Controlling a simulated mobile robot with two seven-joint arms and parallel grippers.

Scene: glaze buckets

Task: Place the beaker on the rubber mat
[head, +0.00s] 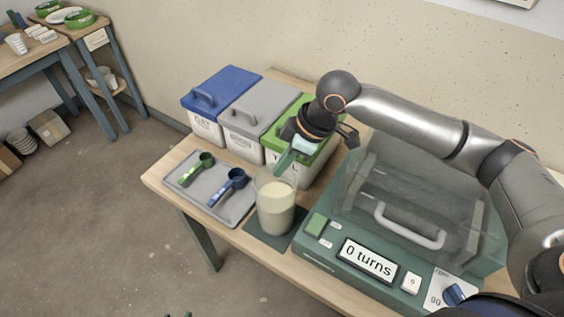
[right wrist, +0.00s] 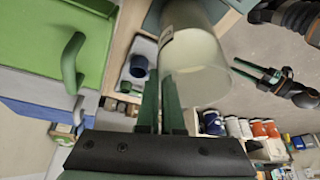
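The beaker (head: 275,208) is clear, holds a cream-coloured filling and is upright over the dark rubber mat (head: 257,239) at the table's front edge. I cannot tell whether its base touches the mat. My right gripper (head: 288,160) reaches down to the beaker's rim. In the right wrist view its fingers (right wrist: 161,105) are close together at the beaker's wall (right wrist: 200,65), seemingly pinching it. My left gripper's green tips (head: 180,315) just show at the bottom edge of the head view. In the right wrist view the left gripper (right wrist: 245,68) has its fingers apart and empty.
Left of the mat lies a grey tray (head: 228,216) with a green scoop (head: 202,162) and a blue scoop (head: 231,181). Lidded buckets with blue (head: 222,88), grey (head: 252,106) and green lids stand behind. A green machine (head: 325,259) reading "0 turns" stands right of the mat.

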